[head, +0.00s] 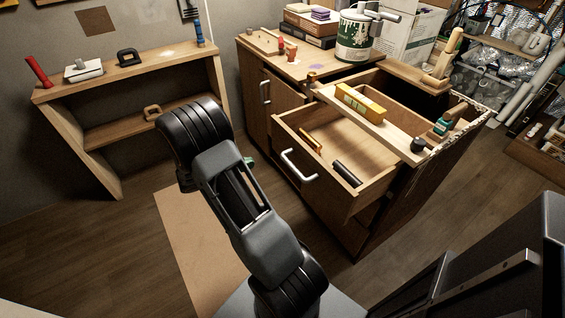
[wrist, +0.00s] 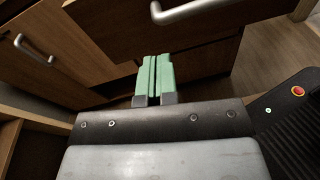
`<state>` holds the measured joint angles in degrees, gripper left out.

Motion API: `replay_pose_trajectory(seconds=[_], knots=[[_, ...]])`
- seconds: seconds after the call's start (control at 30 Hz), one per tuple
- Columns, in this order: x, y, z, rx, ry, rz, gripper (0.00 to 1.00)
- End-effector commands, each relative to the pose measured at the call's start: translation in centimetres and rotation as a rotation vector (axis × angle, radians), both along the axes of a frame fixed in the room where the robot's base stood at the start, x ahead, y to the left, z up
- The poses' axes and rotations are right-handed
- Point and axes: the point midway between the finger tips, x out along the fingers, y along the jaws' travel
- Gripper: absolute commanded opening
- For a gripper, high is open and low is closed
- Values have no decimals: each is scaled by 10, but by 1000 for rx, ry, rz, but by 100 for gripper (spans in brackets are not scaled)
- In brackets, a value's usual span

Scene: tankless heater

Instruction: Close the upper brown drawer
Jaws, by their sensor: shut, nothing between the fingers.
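The upper brown drawer (head: 335,160) is pulled out of the wooden cabinet in the head view. Its silver handle (head: 298,166) is on the front panel, which faces lower left. A dark cylinder and a yellow item lie inside it. In the wrist view, a brown drawer front (wrist: 215,30) with a silver handle (wrist: 188,10) crosses the top. My gripper (wrist: 154,76) has green fingers that are together and empty, just below that drawer front in the picture. In the head view my arm mostly hides the gripper; a small green part shows left of the drawer.
A yellow level (head: 360,102) and small tools lie on the cabinet's top edge, with a paint can (head: 354,36) behind. A lower door handle (wrist: 34,47) shows at left. A wooden shelf (head: 130,75) stands left. Wooden floor (head: 120,240) is open at lower left.

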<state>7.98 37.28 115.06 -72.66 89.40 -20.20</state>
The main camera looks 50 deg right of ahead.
Motion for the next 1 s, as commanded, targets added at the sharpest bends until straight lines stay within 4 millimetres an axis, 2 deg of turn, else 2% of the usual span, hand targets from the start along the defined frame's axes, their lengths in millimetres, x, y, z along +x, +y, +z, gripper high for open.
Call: replay_pose_trajectory(seconds=[0.03,0.23,0.37,0.8,1.0], knots=[[4,-4,-19,-26,48,24,0],[14,-16,-40,-89,145,80,0],[13,-28,-43,-100,159,89,0],[-14,-104,-43,-99,157,86,0],[-22,-130,-43,-99,158,87,0]])
